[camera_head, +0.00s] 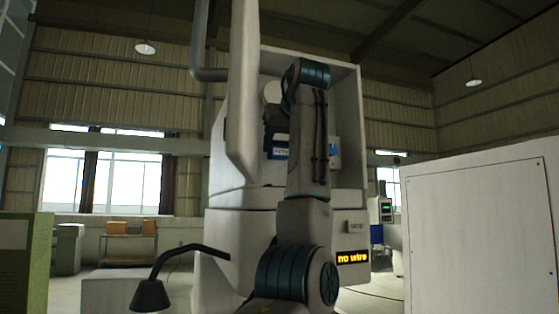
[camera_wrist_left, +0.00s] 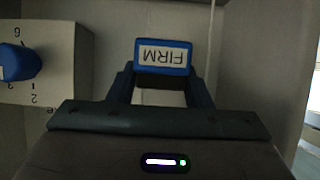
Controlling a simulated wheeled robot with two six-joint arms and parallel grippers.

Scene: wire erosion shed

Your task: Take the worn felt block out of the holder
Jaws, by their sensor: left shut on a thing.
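A blue block with a white label reading FIRM, upside down in the left wrist view (camera_wrist_left: 163,57), sits between the fingertips of my left gripper (camera_wrist_left: 163,76). The gripper is shut on it. In the head view a blue, white-labelled piece (camera_head: 280,153) shows beside my arm, inside the open machine cabinet (camera_head: 235,198). My left gripper (camera_head: 277,128) is dark there and partly hidden by my arm. I cannot make out the felt itself or a separate holder. My right gripper is not in view.
A blue dial (camera_wrist_left: 18,62) on a pale numbered panel (camera_wrist_left: 70,60) is close to the left of the gripper in the wrist view. A "no wire" display (camera_head: 353,257) is on the machine front. A black lamp (camera_head: 151,294) and a white cabinet (camera_head: 480,235) stand nearby.

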